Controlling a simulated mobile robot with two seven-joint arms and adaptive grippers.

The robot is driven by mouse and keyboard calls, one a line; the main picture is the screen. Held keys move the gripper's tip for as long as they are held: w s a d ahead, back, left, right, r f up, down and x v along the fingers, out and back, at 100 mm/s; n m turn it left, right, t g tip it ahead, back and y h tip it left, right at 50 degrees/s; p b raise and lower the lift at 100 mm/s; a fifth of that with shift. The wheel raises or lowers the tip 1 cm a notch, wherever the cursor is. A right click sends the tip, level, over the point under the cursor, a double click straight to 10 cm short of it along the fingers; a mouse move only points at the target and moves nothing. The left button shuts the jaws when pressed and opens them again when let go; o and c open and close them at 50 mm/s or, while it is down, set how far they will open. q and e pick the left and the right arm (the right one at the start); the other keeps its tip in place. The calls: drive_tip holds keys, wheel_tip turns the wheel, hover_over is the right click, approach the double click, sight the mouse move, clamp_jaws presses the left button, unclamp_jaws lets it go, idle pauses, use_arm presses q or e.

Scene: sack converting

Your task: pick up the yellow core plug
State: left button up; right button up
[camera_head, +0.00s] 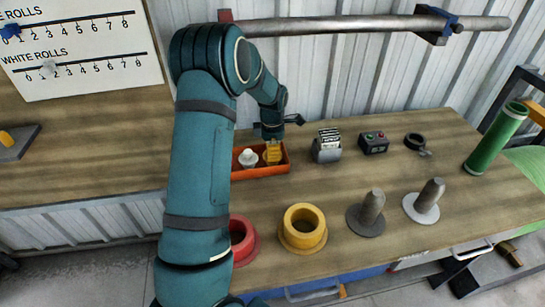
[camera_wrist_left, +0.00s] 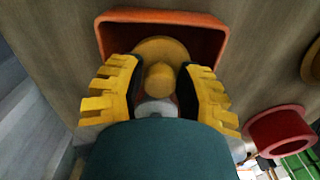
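The yellow core plug (camera_wrist_left: 158,75) sits in the orange tray (camera_wrist_left: 212,30), round with a raised knob, seen from above in the left wrist view. My left gripper (camera_wrist_left: 160,88) is open around it, one yellow ridged finger on each side, with gaps visible beside the knob. My right gripper is not in view.
A red flanged ring (camera_head: 243,240) and a yellow flanged ring (camera_head: 303,227) stand nearer. Right of the tray are a card holder (camera_head: 327,148), a button box (camera_head: 374,143) and a black ring (camera_head: 415,141). Two grey-handled pieces (camera_head: 370,212) and a green roll (camera_head: 495,138) stand further right.

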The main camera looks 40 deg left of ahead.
use_arm(q)
clamp_jaws()
wheel_tip(320, 180, up, 10)
drive_tip(key=shift+r+p, duration=0.1)
drive_tip(key=shift+p, duration=1.15)
